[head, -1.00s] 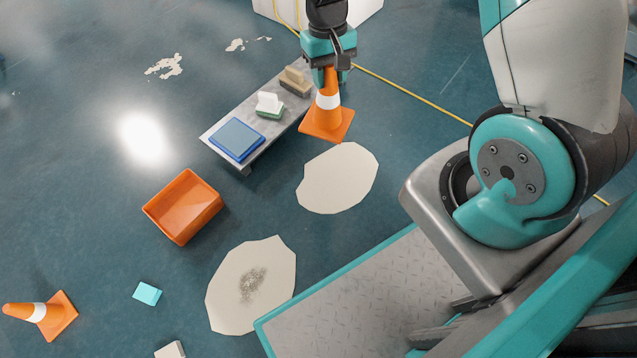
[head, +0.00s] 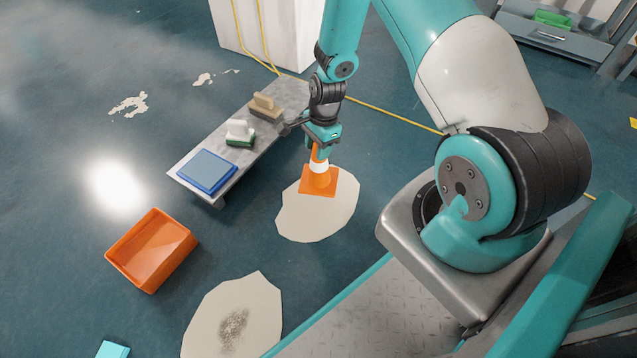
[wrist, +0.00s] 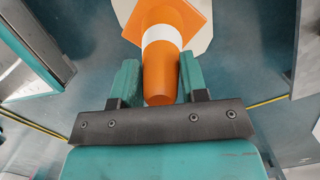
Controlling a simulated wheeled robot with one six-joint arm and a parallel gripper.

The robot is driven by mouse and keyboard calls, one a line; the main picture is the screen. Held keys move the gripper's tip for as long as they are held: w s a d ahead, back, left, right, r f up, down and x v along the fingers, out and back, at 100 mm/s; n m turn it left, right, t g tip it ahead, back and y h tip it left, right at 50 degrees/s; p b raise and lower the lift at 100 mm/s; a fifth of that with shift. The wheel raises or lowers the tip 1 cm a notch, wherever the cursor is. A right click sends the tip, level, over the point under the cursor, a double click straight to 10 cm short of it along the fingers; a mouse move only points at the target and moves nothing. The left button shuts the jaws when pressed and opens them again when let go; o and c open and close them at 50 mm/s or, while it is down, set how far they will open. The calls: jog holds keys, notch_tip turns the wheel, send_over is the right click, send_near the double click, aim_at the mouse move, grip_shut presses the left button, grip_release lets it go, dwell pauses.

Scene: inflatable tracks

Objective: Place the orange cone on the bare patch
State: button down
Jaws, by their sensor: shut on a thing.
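The orange cone (head: 319,181) with a white band is upright in my gripper (head: 321,148), which is shut on its top. In the head view the cone's square base overlaps the upper part of a clean pale patch (head: 312,221); I cannot tell whether the base touches it. In the wrist view the cone (wrist: 163,45) lies between the two teal fingers (wrist: 160,82), and part of the pale patch (wrist: 201,30) shows beyond its base. A second pale patch (head: 259,305), lower left, has a grey speckled dirt spot (head: 233,328).
A low grey bench (head: 232,168) beside the cone bears a blue pad (head: 208,169), a green-and-white brush (head: 239,134) and a tan brush (head: 264,107). An orange bin (head: 152,250) stands on the floor at left. A cyan block (head: 113,349) lies at bottom left. A yellow cable (head: 393,115) crosses behind.

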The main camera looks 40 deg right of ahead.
notch_tip(320, 180, down, 11)
jog(key=b, duration=0.5)
jog(key=shift+f, duration=0.15)
jog(key=shift+f, duration=0.2)
jog(key=c, duration=0.6)
grip_release()
jog(key=shift+c, duration=0.2)
notch_tip(320, 180, up, 12)
jog(key=d+p, duration=0.2)
jog(key=p, duration=0.5)
notch_tip(320, 180, up, 11)
jog(key=n, duration=0.5)
send_over(318, 174)
jog(key=w+a, duration=0.3)
jog(key=w, duration=0.1)
jog(key=s+a+r+n+y, duration=0.1)
jog(key=s+a+r+n, duration=0.2)
jog(key=a+r+n, duration=0.55)
jog(key=s+a+r+n, duration=0.4)
jog(key=s+r+n, duration=0.2)
jog(key=s+r, duration=0.2)
jog(key=s+a+r+n+y, duration=0.1)
jog(key=s+a+r+n, duration=0.4)
jog(key=s+r, duration=0.4)
jog(key=s+n, duration=0.1)
jog(key=s, duration=0.3)
jog(key=shift+r, duration=0.25)
